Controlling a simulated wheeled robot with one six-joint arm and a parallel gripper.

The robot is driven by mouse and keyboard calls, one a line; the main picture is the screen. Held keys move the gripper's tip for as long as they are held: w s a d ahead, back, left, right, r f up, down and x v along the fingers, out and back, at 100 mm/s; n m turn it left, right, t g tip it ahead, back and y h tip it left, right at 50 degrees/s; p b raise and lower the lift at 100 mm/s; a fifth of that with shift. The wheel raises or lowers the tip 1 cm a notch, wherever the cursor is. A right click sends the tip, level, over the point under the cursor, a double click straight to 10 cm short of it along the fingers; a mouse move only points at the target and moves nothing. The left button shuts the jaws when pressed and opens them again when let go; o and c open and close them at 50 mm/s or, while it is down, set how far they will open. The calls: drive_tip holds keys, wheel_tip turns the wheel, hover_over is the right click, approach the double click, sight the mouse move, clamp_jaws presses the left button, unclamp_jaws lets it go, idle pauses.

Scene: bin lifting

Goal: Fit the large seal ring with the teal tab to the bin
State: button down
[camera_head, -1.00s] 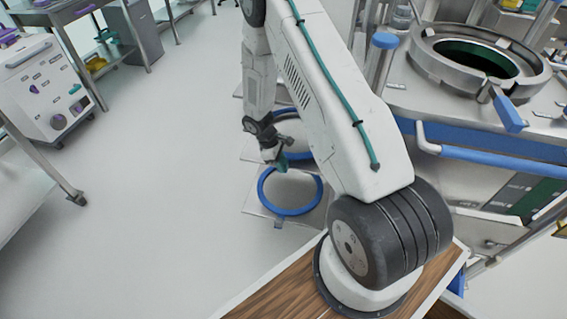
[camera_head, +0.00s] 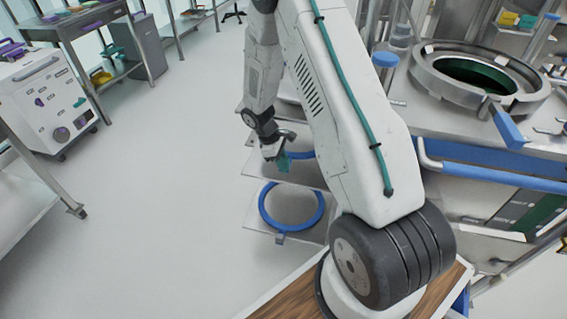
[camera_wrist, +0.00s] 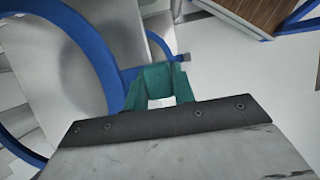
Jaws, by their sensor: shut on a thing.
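The large blue seal ring (camera_head: 301,155) is partly hidden behind my arm in the head view. Its teal tab (camera_head: 284,164) is at my gripper (camera_head: 277,156), which is shut on it. In the wrist view the teal tab (camera_wrist: 153,78) is in front of my gripper's dark edge, and a big blue ring arc (camera_wrist: 92,40) curves off to the left. The bin (camera_head: 425,72) is at the upper right, with a round steel rim around a dark green opening and a blue lever (camera_head: 508,128). My gripper is left of the bin and apart from it.
Another blue ring (camera_head: 263,207) with a small grey tab lies on a grey plate below my gripper. A blue rail (camera_head: 490,172) runs along the front of the bin's station. A white cabinet (camera_head: 45,100) and carts stand at the left. Open floor (camera_head: 170,180) lies between.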

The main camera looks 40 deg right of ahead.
drive_tip(key=shift+r, duration=1.95)
idle(0.6)
